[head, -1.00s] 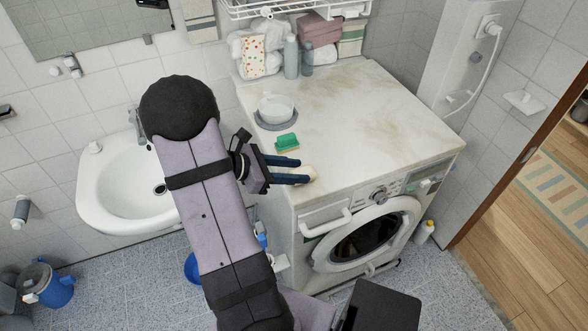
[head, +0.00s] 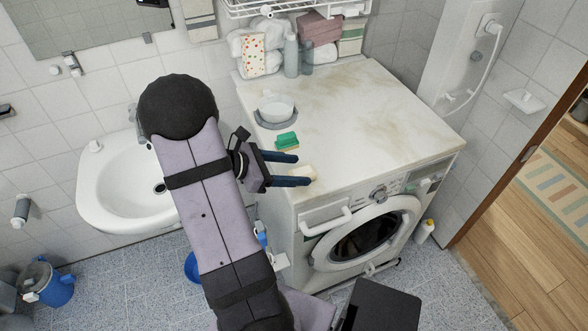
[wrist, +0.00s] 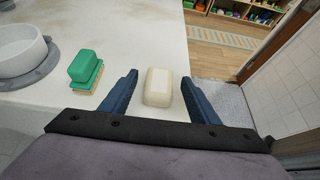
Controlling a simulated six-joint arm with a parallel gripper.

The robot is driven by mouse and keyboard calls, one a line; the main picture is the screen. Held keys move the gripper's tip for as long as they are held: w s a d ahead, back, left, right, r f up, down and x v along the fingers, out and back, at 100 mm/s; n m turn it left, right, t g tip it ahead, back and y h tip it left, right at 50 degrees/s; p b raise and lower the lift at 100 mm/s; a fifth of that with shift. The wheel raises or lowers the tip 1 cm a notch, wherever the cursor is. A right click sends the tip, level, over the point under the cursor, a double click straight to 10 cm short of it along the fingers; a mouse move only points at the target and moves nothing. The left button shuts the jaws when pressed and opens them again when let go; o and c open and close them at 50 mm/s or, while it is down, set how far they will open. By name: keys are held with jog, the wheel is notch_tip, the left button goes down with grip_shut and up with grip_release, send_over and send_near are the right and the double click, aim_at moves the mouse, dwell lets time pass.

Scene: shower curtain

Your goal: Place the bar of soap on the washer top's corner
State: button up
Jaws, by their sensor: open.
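The cream bar of soap (wrist: 158,88) lies on the white washer top (head: 375,115), at its front-left corner. In the wrist view it is between my open fingers, with a gap on each side. In the head view the soap (head: 307,172) is partly hidden by a finger. My gripper (head: 304,170) is open, reaching in over the washer's left edge, its two blue fingers pointing right. My gripper also shows in the wrist view (wrist: 160,84).
A white bowl on a grey dish (head: 275,122) stands farther back. Bottles (head: 291,56) and towels line the back. The washer top's middle and right are clear. A sink (head: 110,190) is to the left.

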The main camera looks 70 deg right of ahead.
jog(key=b+v, duration=0.2)
jog(key=v, duration=0.9)
jog(key=shift+w+a+r+b, duration=0.2)
jog(key=shift+b, duration=0.1)
jog(key=w+a+f+m+t+y, duration=0.1)
jog(key=a+f+m+t+y, duration=0.2)
jog(key=a, duration=0.7)
jog(key=w+a+f+m+t+y, duration=0.1)
jog(key=a+f+m+t+y, duration=0.2)
jog(key=a, duration=0.8)
jog(key=w+a+f+m+t+y, duration=0.2)
jog(key=a+f+m, duration=0.1)
jog(key=a, duration=0.8)
jog(key=shift+f+t+y, duration=0.4)
jog(key=shift+f, duration=0.1)
